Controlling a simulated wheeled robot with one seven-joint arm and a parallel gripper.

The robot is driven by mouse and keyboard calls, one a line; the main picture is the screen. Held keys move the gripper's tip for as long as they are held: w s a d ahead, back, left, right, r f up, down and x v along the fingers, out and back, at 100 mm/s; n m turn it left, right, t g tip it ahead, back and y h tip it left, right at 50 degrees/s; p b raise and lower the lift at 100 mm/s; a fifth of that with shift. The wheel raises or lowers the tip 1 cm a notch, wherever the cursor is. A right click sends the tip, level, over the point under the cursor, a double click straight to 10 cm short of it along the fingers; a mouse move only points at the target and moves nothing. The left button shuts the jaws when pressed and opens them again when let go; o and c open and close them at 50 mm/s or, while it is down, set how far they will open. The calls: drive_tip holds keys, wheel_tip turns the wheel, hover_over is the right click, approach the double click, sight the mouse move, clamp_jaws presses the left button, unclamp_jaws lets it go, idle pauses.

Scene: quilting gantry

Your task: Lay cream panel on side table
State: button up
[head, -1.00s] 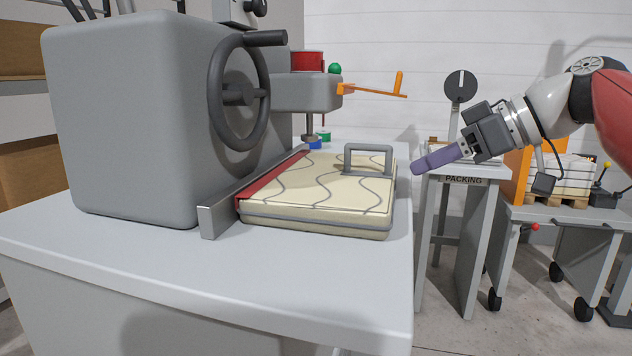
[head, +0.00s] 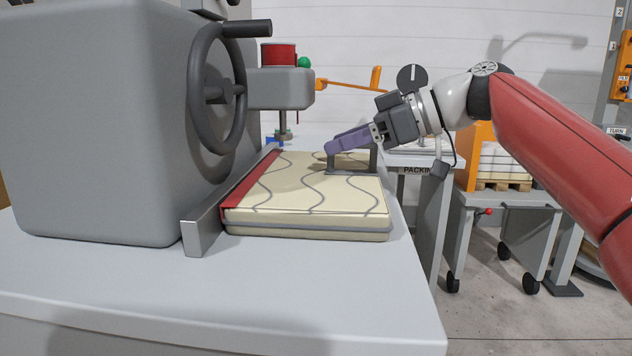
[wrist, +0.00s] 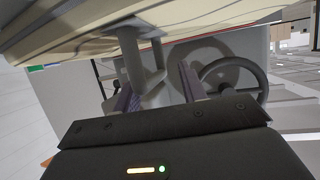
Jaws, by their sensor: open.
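The cream panel (head: 300,205), quilted with wavy grey lines, lies flat on the white machine table (head: 250,295), its left edge along a red strip and metal fence. A grey handle (head: 333,172) stands on its right part. My gripper (head: 335,146) has purple fingers and is at the top of this handle. In the wrist view the handle (wrist: 133,60) rises between the open fingers, and the panel (wrist: 75,30) fills the top. I cannot tell whether the fingers touch the handle. A grey table marked PACKING (head: 415,170) stands behind on the right; which one is the side table is unclear.
A large grey machine housing with a handwheel (head: 215,92) stands left of the panel. An orange lever (head: 350,85) juts out behind it. A grey cart (head: 505,200) with an orange crate stands right. Floor shows at the lower right.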

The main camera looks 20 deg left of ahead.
drive_tip(key=shift+a+f, duration=0.25)
drive_tip(key=shift+a, duration=0.35)
drive_tip(key=c, duration=0.9)
clamp_jaws()
drive_tip(key=shift+r, duration=0.1)
